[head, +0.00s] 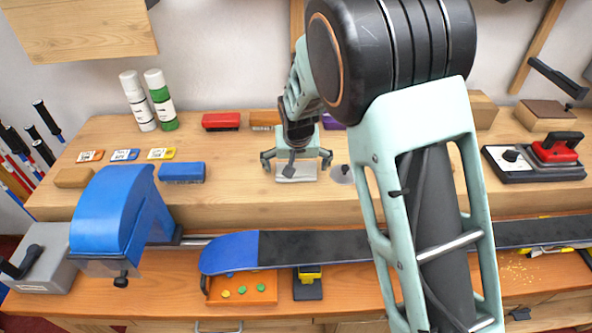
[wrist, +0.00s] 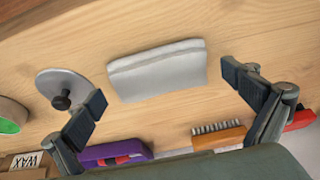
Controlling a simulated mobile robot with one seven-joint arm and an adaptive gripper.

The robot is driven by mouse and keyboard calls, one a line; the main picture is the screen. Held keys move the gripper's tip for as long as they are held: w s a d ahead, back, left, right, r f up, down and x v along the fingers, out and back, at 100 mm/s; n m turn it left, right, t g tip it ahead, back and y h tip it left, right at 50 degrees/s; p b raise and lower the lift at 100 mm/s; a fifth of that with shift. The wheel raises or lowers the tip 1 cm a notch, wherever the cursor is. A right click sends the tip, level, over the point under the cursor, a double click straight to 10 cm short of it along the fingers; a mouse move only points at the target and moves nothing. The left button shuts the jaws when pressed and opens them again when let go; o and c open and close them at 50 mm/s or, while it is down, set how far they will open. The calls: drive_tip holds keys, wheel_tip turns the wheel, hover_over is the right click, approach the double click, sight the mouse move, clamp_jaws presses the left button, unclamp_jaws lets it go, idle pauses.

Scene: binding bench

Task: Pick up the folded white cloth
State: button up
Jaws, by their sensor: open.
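The folded white cloth (wrist: 158,72) lies flat on the wooden shelf in the wrist view, between and just beyond my two fingertips. My gripper (wrist: 168,88) is open and empty, with one finger on each side of the cloth's near edge. In the head view the cloth (head: 296,172) shows on the raised shelf, below my gripper (head: 297,158), which hangs over it with fingers spread. Part of the cloth is hidden there by my gripper. I cannot tell how high the fingers are above the shelf.
A round metal disc with a dark knob (wrist: 62,91) lies close to the left finger. A purple tool (wrist: 115,154), an orange brush (wrist: 218,134) and a red item (wrist: 300,119) lie nearby. Below the shelf, a blue-tipped ski (head: 300,246) spans the bench.

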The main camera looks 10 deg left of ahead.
sight(297, 172)
drive_tip(key=c, duration=1)
drive_tip(key=shift+c, duration=0.2)
drive_tip(key=shift+r+p, duration=0.3)
drive_tip(key=shift+r, duration=0.1)
drive_tip(key=p+v, duration=0.2)
drive_tip(key=v, duration=0.1)
drive_tip(key=shift+w+r, duration=0.25)
drive_tip(key=shift+r, duration=0.1)
drive_tip(key=s+d+r+p, duration=0.3)
drive_tip(key=s+d+r, duration=0.3)
drive_tip(key=s, duration=0.6)
wheel_tip(297, 172, up, 3)
drive_tip(key=shift+f, duration=0.2)
drive_tip(key=shift+w, duration=0.1)
